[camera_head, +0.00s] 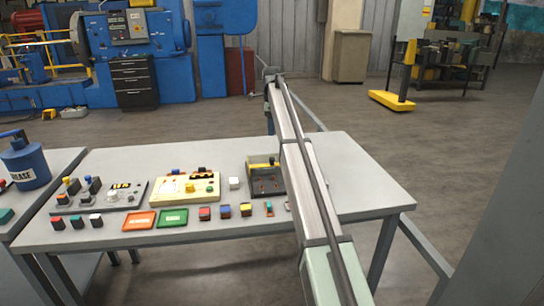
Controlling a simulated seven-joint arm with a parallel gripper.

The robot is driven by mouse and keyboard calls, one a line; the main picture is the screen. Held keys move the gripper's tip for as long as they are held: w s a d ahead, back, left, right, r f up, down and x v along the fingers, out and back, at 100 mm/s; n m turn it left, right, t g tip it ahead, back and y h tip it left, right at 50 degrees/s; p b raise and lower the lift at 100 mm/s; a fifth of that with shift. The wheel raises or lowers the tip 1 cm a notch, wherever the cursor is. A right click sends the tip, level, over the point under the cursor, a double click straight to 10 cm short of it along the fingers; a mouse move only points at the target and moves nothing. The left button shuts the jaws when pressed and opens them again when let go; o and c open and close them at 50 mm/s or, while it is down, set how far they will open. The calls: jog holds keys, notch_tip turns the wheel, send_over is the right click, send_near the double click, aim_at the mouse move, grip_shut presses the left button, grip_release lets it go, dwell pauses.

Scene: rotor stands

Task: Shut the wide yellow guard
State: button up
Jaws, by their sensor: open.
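A dark control box (267,186) stands on the grey table, right of its middle, close to the long rail. A wide yellow strip (263,165), which looks like the guard, lies across the upper part of this box. It is too small to tell how far it is open. Small red marks show on the dark face below it. The box's right side is partly hidden by the rail. I cannot make out my gripper in this view.
A long metal rail (292,135) crosses the table's right part. Orange (139,221) and green (172,218) trays and several small blocks line the front.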

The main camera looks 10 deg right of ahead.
aim_at(272, 158)
notch_tip(272, 158, down, 13)
jog(key=shift+f, duration=0.15)
dwell(0.4)
jog(key=shift+c, duration=0.3)
grip_shut()
dwell(0.3)
